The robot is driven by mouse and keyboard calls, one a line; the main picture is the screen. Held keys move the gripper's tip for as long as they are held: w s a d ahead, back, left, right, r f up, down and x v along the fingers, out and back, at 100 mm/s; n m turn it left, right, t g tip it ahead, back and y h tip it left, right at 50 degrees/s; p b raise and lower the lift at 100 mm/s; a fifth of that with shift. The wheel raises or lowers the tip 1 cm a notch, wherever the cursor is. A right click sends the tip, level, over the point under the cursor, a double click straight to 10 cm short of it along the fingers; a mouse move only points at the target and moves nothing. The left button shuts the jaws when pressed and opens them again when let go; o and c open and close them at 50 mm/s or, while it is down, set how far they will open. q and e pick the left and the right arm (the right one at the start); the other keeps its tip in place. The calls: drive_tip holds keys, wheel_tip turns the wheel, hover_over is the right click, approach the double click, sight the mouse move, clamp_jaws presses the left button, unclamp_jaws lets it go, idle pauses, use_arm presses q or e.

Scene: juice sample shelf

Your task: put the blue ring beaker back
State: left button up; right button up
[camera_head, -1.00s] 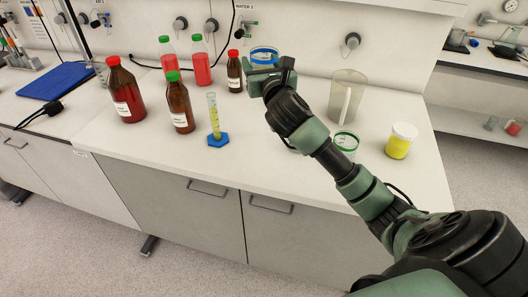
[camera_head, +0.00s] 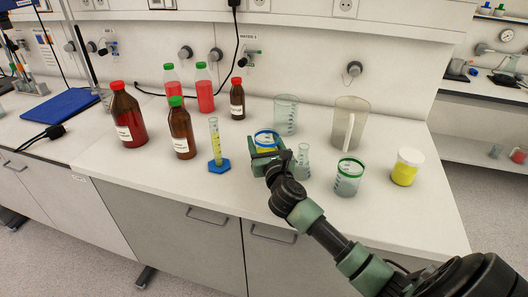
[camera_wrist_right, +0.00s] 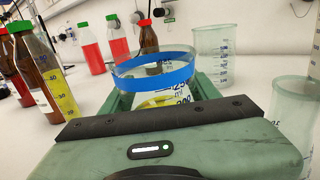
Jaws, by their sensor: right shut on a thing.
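The blue ring beaker (camera_head: 266,138) is clear glass with a blue band near its rim and some yellow inside. It is between the jaws of my right gripper (camera_head: 264,152), over the front middle of the bench. In the right wrist view the beaker (camera_wrist_right: 155,74) stands upright between the green fingers, with its blue band above them. The gripper body hides its base, so I cannot tell whether it touches the bench. My left gripper is not in view.
A conical flask (camera_head: 303,162) and a green ring beaker (camera_head: 347,178) stand just right of the gripper. Behind are a plain beaker (camera_head: 285,115) and a pitcher (camera_head: 349,125). A measuring cylinder (camera_head: 216,142) and several bottles stand left. A yellow jar (camera_head: 406,167) is far right.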

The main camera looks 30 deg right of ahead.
drive_tip(key=shift+f+b, duration=0.3)
drive_tip(key=shift+f, duration=1.25)
drive_tip(key=shift+f, duration=0.1)
drive_tip(key=o, duration=1.6)
drive_tip(key=shift+f, duration=0.1)
